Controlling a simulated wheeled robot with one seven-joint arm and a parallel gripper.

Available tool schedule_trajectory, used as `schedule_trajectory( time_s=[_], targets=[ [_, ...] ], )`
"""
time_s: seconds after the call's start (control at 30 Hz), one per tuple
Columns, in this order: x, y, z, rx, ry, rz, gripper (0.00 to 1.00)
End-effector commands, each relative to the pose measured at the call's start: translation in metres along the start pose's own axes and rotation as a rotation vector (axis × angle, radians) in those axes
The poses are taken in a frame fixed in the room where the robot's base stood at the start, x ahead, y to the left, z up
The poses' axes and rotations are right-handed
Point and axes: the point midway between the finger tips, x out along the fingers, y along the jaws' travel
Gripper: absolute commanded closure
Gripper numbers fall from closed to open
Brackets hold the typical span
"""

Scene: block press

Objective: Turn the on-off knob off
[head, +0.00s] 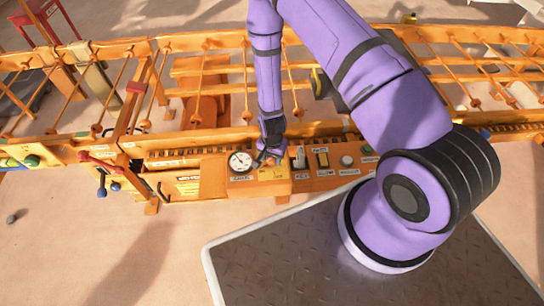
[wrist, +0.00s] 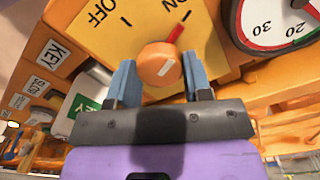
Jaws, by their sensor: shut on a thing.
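The on-off knob (wrist: 158,62) is a round orange dial on a yellow plate (wrist: 112,38), with a white line on its face. In the wrist view the line slants toward the upper right, roughly toward the red mark (wrist: 178,32) by the word ON. The word OFF (wrist: 103,10) and a short black mark are at the upper left. My gripper (wrist: 157,60) has one blue finger on each side of the knob and is shut on it. In the head view my gripper (head: 267,154) reaches down to the panel and hides the knob.
A round dial gauge (head: 240,161) sits just left of the knob plate. To the right are a key switch (head: 300,158), more controls and a white button (head: 347,160). Orange railings (head: 200,45) stand behind the panel. Levers with red and blue ends (head: 101,190) hang at the left.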

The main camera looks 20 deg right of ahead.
Motion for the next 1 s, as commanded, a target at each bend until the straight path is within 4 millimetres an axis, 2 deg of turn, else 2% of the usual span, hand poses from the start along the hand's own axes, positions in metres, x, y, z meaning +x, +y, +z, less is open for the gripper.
schedule_trajectory(
  time_s=[0.37,1.0],
  targets=[
    [-0.0002,-0.0003,0.0004,-0.143,0.0,0.0,0.78],
    [-0.0002,-0.0004,0.0004,-0.735,0.0,0.0,0.78]
  ],
)
